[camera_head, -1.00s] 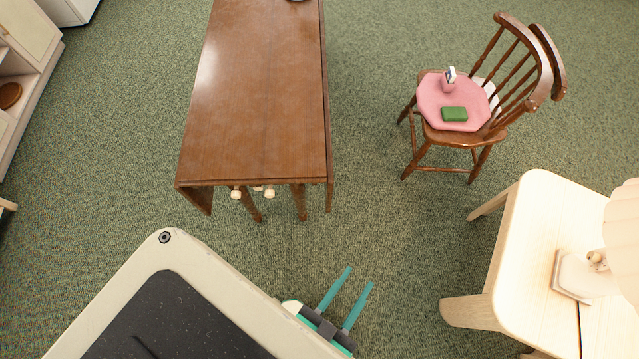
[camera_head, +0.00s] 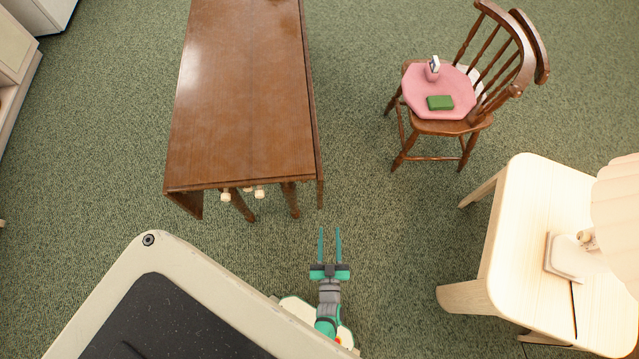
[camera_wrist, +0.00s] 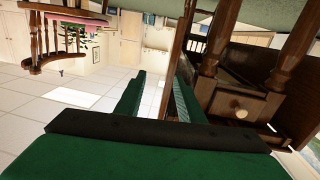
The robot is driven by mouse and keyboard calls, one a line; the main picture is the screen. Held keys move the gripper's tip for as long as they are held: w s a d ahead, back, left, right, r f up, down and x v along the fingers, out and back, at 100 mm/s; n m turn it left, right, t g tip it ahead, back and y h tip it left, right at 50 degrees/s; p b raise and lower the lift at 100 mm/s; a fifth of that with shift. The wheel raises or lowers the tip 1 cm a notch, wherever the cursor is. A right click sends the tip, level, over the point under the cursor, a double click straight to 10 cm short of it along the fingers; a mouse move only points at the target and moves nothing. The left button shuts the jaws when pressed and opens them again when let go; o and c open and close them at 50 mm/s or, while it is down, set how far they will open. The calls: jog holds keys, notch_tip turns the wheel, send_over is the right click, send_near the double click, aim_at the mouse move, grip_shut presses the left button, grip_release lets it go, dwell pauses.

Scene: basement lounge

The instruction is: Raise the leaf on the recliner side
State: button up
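The brown wooden drop-leaf table (camera_head: 240,90) stands at upper centre left in the head view. A leaf hangs on each long side: the left leaf (camera_head: 187,204) shows at its near corner, the right leaf (camera_head: 318,165) as a narrow strip edge-on. My gripper (camera_head: 330,231) is open and empty, just in front of the table's near right corner, apart from it. In the wrist view, the fingers (camera_wrist: 155,95) are spread beside a dark hanging panel (camera_wrist: 182,40), likely the right leaf, and the table's drawer and turned legs. I cannot identify a recliner in these views.
A wooden chair (camera_head: 405,150) with a pink cushion (camera_head: 418,88), a mug (camera_head: 432,70) and a green book (camera_head: 440,102) stands right of the table. A pale wooden table (camera_head: 515,230) with a lamp is at lower right. Green carpet (camera_head: 370,215) between them is clear.

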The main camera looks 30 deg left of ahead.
aim_at(320, 204)
jog(key=shift+n+g+y, duration=0.4)
jog(key=shift+y, duration=0.4)
jog(key=f+x, duration=0.1)
jog(key=x, duration=0.3)
jog(key=a+f+x, duration=0.1)
jog(key=x, duration=0.4)
jog(key=s+x, duration=0.1)
jog(key=x, duration=0.4)
jog(key=shift+w+a+f, duration=0.15)
jog(key=shift+a+f, duration=0.2)
jog(key=shift+f, duration=0.05)
grip_shut()
